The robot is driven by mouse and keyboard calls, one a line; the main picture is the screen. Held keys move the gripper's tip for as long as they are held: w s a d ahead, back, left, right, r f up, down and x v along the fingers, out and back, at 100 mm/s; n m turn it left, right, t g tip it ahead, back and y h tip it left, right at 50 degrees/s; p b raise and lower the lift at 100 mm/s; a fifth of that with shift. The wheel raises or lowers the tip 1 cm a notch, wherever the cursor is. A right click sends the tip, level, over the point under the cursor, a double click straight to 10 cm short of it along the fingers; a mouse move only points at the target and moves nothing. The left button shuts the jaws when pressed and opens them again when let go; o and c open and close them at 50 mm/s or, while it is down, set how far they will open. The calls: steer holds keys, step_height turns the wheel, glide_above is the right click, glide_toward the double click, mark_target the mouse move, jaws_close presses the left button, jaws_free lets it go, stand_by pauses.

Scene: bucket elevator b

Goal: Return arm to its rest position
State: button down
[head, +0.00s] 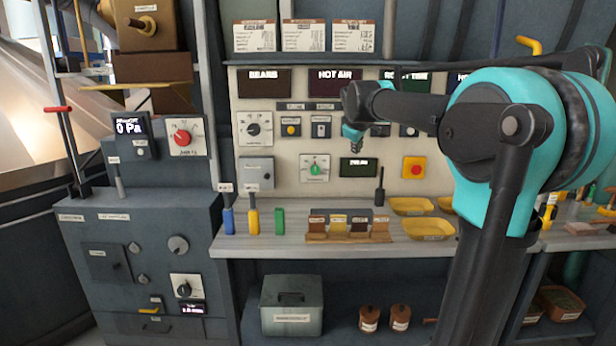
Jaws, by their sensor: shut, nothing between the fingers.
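My arm comes in from the right, with a large teal and black joint close to the camera. Its black forearm reaches left in front of the control panel (285,190). My gripper (357,147) is small in the picture, at the left end of the arm under a teal wrist part. It points down and is shut and empty. It appears in front of the panel, above the green display (358,167), apart from the counter. The distance between gripper and panel is hard to tell.
The counter (300,245) below holds yellow trays (428,229), a wooden rack (345,237) and colored-handled tools. A grey cabinet (150,260) with knobs stands at left. A metal box (291,304) sits on the lower shelf. My arm hides part of the panel's right side.

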steer(key=s+d+f+m+g+y, duration=0.1)
steer(key=s+f+m, duration=0.8)
steer(key=s+f, duration=2.7)
steer(key=s+d+g, duration=0.1)
steer(key=d+g, duration=0.1)
steer(key=g, duration=0.1)
steer(key=shift+s+f+y, duration=0.2)
steer(key=shift+s+y, duration=0.2)
